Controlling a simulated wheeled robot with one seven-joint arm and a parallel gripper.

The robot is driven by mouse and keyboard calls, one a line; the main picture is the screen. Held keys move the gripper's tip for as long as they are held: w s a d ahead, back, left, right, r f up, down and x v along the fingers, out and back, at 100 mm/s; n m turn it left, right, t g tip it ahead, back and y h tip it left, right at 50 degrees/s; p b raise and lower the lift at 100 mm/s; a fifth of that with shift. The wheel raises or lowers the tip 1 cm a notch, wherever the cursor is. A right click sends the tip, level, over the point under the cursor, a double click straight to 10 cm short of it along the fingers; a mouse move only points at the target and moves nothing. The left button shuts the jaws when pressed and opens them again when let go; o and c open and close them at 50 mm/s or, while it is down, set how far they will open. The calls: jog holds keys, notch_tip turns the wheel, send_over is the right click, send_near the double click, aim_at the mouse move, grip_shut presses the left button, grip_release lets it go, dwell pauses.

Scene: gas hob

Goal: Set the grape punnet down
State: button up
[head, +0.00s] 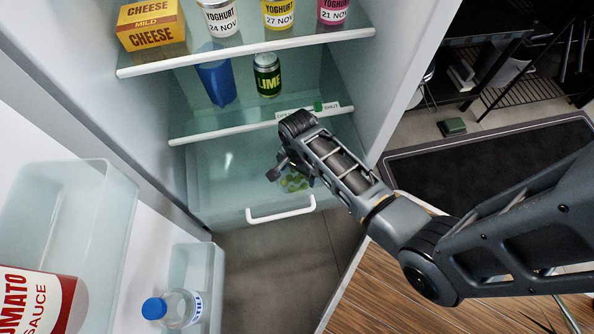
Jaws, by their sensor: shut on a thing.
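The grape punnet (295,184) shows as a clear pack of green grapes low in the open fridge. My gripper (285,171) reaches in from the right and is shut on it. The wrist and jaws cover part of the punnet, so the exact grip is hidden. The punnet is in front of or over the clear bottom drawer (222,185), which has a white handle (281,209). I cannot tell whether the punnet touches the drawer.
Above, a glass shelf holds a blue cup (215,82) and a LIME can (267,75). The top shelf holds a cheese box (150,27) and yoghurt pots (278,12). The open door at left carries tomato sauce (38,302) and a blue-capped bottle (177,308).

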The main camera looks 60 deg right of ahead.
aim_at(298, 174)
jog(key=shift+f+b, duration=0.8)
jog(key=shift+f, duration=0.95)
jog(key=shift+f, duration=0.2)
jog(key=o, duration=0.9)
notch_tip(298, 174, up, 12)
jog(key=p, duration=0.5)
jog(key=shift+r+p, duration=0.2)
jog(key=shift+p, duration=0.15)
jog(key=shift+r, duration=0.1)
